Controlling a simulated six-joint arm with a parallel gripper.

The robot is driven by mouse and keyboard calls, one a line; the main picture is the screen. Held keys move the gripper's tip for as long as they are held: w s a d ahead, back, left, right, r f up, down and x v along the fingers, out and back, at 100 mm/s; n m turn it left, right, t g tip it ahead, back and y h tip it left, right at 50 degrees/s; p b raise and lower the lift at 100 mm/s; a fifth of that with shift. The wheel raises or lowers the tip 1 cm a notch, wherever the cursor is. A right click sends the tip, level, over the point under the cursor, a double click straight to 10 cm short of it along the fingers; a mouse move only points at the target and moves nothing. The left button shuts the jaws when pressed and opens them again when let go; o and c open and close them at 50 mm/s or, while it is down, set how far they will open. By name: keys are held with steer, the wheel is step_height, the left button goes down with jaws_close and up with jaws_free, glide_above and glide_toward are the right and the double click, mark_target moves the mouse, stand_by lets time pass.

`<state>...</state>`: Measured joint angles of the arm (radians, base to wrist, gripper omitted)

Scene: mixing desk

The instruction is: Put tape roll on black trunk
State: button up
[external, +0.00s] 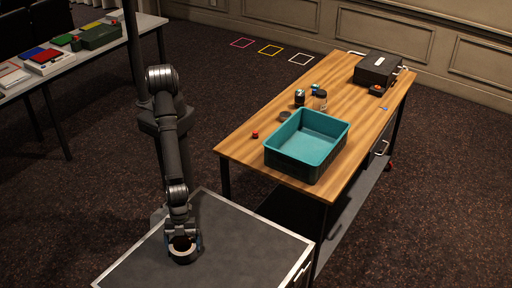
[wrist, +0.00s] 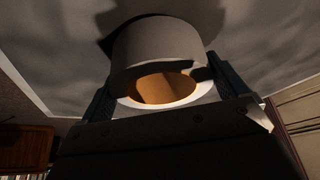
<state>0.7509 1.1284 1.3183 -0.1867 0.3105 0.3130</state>
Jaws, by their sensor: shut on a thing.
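The tape roll (external: 181,256) is a pale ring with a tan inner core, seen low in the external view. My gripper (external: 183,243) is shut on it. In the wrist view the roll (wrist: 158,45) sits between the two fingers (wrist: 168,88), its hole facing the camera. A dark, flat-topped case with bright metal edges (external: 250,255), which looks like the black trunk, is directly below the gripper. The roll is over its top and very close to it. A shadow lies beside the roll in the wrist view. I cannot tell whether roll and top touch.
The wooden desk (external: 245,142) behind and right holds a teal-lined crate (external: 284,159), a black box (external: 376,68) and several small items. A side table (external: 135,27) with books and a green box (external: 100,36) stands at upper left. The case top right of the roll is clear.

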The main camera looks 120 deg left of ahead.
steer(key=shift+f, duration=0.3)
steer(key=shift+f, duration=0.2)
steer(key=o, duration=0.9)
steer(key=shift+r, duration=0.15)
steer(key=v, duration=1.2)
